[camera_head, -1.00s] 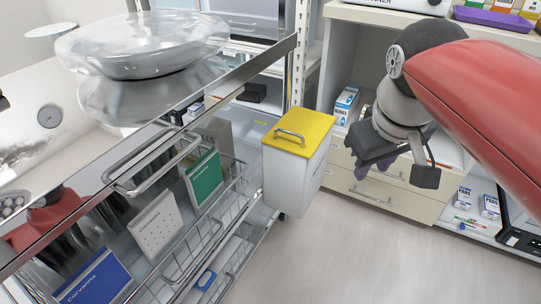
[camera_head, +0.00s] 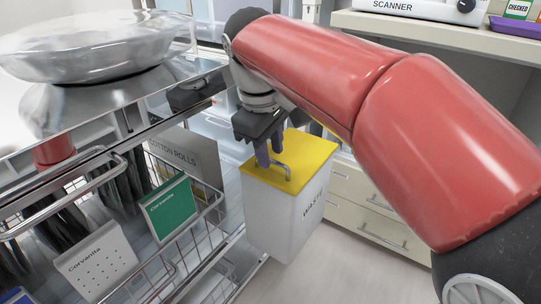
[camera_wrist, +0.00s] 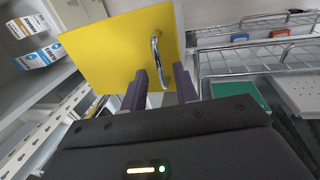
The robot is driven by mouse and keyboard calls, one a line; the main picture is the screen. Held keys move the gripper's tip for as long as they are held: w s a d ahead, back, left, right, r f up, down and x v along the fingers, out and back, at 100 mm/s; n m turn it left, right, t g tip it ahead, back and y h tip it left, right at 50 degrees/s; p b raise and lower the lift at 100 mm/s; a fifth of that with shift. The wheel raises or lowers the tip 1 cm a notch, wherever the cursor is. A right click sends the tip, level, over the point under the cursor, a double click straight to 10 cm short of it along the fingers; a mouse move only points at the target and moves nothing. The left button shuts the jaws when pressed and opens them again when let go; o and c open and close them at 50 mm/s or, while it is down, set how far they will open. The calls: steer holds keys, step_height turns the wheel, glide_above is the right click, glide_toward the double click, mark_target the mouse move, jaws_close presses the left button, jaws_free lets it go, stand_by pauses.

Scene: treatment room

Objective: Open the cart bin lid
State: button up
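The cart bin (camera_head: 285,215) is a white box marked "WASTE", at the end of the metal cart. Its yellow lid (camera_head: 312,150) lies flat and closed, with a silver bar handle (camera_head: 288,172) on top. The lid (camera_wrist: 115,45) and handle (camera_wrist: 156,52) also show in the wrist view.
The wire-basket cart (camera_head: 180,235) with boxes and packets fills the left, under a shiny metal bowl (camera_head: 95,45). A drawer cabinet (camera_head: 375,215) stands behind the bin. Open floor (camera_head: 330,275) shows right of the bin.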

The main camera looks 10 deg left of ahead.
steer(key=shift+w+f, duration=0.1)
steer(key=shift+f, duration=0.3)
jaws_close()
steer(key=shift+d+r, duration=0.1)
steer(key=shift+r, duration=0.05)
